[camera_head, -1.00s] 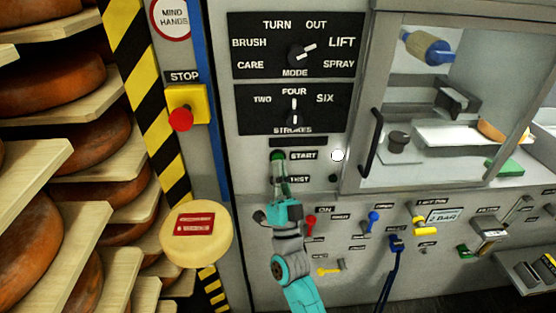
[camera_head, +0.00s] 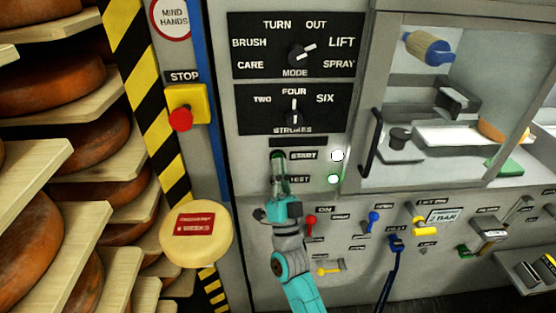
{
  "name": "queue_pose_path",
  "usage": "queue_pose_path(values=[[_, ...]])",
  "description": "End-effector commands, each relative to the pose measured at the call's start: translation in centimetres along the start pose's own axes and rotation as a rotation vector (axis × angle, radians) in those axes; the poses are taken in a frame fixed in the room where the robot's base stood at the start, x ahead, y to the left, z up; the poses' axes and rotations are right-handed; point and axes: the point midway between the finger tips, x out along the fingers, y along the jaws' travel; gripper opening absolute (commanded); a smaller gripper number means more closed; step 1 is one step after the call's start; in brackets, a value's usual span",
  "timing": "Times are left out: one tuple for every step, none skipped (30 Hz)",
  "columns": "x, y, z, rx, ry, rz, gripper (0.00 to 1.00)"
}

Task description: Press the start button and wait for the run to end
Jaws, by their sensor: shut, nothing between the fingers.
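The green start button (camera_head: 277,154) is on the grey machine front, left of the START label (camera_head: 304,156). My gripper (camera_head: 279,165) is shut and empty, with its fingertips at the button and covering most of it. I cannot tell how far the button is pushed in. A white lamp (camera_head: 337,155) beside START is lit. A green lamp (camera_head: 334,179) below it, right of the TEST label, is also lit. The mode knob (camera_head: 298,53) points towards LIFT, and the strokes knob (camera_head: 295,118) points to FOUR.
A red stop button (camera_head: 180,119) on a yellow box is to the left. Shelves of cheese wheels (camera_head: 48,78) fill the left side. A glazed cabinet with a dark handle (camera_head: 371,143) is at right. Coloured valves and a yellow lever (camera_head: 328,271) sit below.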

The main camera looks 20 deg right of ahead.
Motion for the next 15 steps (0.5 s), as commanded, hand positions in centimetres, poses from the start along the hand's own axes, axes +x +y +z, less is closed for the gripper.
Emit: queue_pose_path(values=[[0.04,0.01,0.0,0.0,0.0,0.0,0.0],[0.04,0.01,0.0,0.0,0.0,0.0,0.0],[0.03,0.01,0.0,0.0,0.0,0.0,0.0],[0.03,0.0,-0.01,0.0,0.0,0.0,0.0],[0.03,0.01,0.0,0.0,0.0,0.0,0.0],[0.03,0.0,0.0,0.0,0.0,0.0,0.0],[0.03,0.0,0.0,0.0,0.0,0.0,0.0],[0.02,0.0,-0.01,0.0,0.0,0.0,0.0],[0.0,-0.01,-0.01,0.0,0.0,0.0,0.0],[-0.03,-0.03,-0.03,0.0,0.0,0.0,0.0],[-0.08,-0.06,-0.04,0.0,0.0,0.0,0.0],[-0.17,-0.11,-0.09,0.001,0.0,0.0,0.0],[-0.24,-0.16,-0.13,0.001,-0.001,0.0,0.0],[-0.33,-0.22,-0.19,0.001,-0.001,0.0,0.0],[-0.46,-0.32,-0.28,0.001,-0.001,0.0,0.0]])
